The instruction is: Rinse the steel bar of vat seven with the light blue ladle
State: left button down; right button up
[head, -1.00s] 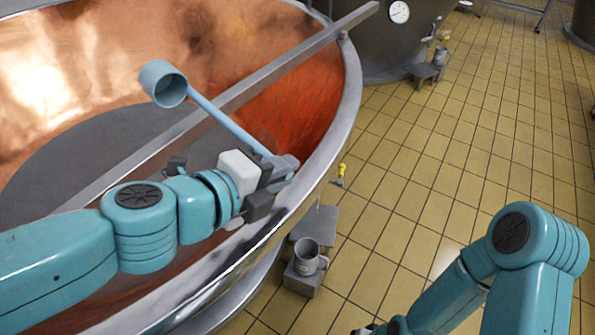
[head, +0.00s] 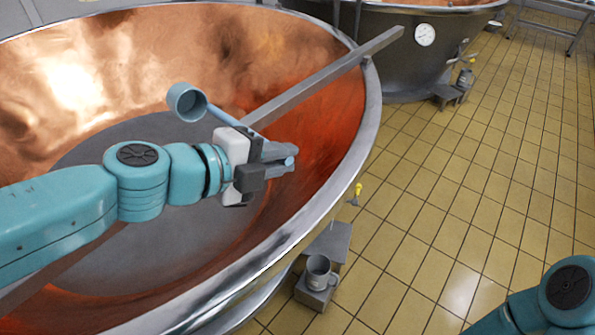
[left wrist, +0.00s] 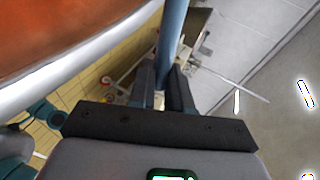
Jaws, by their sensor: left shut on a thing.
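The large copper vat (head: 376,105) fills the left of the head view; no number is readable on it. A straight steel bar (head: 335,78) lies across it, resting on the far rim, partly hidden behind my left arm. My left gripper (head: 283,158) is shut on the handle of the light blue ladle (head: 187,103), above the vat's inside. The handle also shows between the fingers in the left wrist view (left wrist: 173,40). My right gripper is out of view.
Another vat with a round gauge (head: 425,35) stands behind. The tiled floor (head: 470,190) to the right is largely clear.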

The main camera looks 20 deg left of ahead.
pick_arm(q)
jog(key=w+a+r+n+h+p, duration=0.2)
jog(key=w+a+r+n+p, duration=0.2)
jog(key=a+r+p, duration=0.3)
jog(key=w+a+r+n+g+h+p, duration=0.1)
jog(key=w+a+r+n+h+p, duration=0.2)
jog(key=a+r+p, duration=0.4)
jog(key=w+a+r+n+h+p, duration=0.2)
jog(key=w+a+r+n+p, duration=0.3)
jog(key=r+p, duration=1.4)
jog(key=shift+w+a+g+p, duration=0.3)
jog(key=shift+w+a+p, duration=0.25)
jog(key=shift+a+p, duration=1.05)
jog(key=shift+d, duration=0.3)
